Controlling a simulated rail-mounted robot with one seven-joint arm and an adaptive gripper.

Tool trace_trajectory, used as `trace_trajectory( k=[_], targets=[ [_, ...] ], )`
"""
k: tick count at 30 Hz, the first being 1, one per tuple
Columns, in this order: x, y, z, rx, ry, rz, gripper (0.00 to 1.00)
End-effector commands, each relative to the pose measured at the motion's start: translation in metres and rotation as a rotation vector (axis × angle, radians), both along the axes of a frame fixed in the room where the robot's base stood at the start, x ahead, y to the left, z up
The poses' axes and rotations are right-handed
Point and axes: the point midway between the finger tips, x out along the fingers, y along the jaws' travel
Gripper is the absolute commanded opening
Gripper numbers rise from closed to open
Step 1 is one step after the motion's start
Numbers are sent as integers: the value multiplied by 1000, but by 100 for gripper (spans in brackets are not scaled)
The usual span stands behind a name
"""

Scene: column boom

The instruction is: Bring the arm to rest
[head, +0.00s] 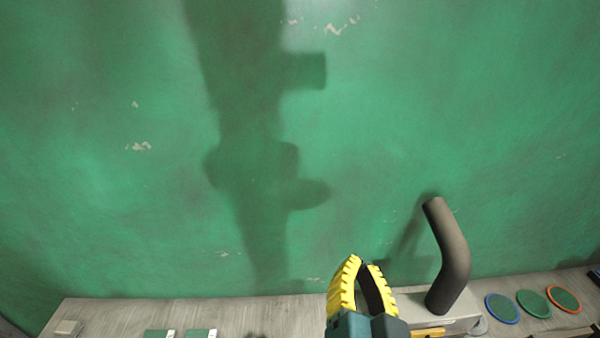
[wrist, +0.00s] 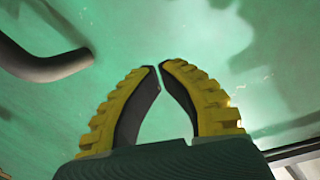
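My gripper (head: 363,263) is at the bottom centre of the head view, in front of the wooden bench's back edge. Its two yellow ribbed fingers with dark inner pads point up. In the wrist view the fingertips (wrist: 159,67) almost meet, with only a thin slit between them, and nothing is held. Most of my arm is out of sight.
A dark bent pipe (head: 453,258) stands close right of my gripper; it also shows in the wrist view (wrist: 42,66). Blue, green and orange-rimmed discs (head: 533,303) lie right on the bench (head: 260,316). A green wall (head: 380,130) rises behind.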

Motion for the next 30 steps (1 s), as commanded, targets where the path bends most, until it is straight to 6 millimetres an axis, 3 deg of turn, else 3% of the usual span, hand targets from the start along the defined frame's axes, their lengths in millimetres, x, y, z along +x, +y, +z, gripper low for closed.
trace_trajectory(
  k=[1, 3, 6, 7, 9, 18, 22, 30],
  targets=[
    [-13, -9, 32, -75, -104, -7, 0],
    [-34, -4, 73, -213, -250, 7, 0],
    [-60, 4, 116, -464, -420, -13, 0],
    [-60, 5, 119, -543, -432, -28, 0],
    [-59, 4, 163, -541, -423, -27, 0],
    [-58, 4, 272, -526, -419, -24, 0],
    [-58, 4, 293, -522, -417, -24, 0],
    [-58, 4, 294, -520, -417, -23, 0]
  ],
)
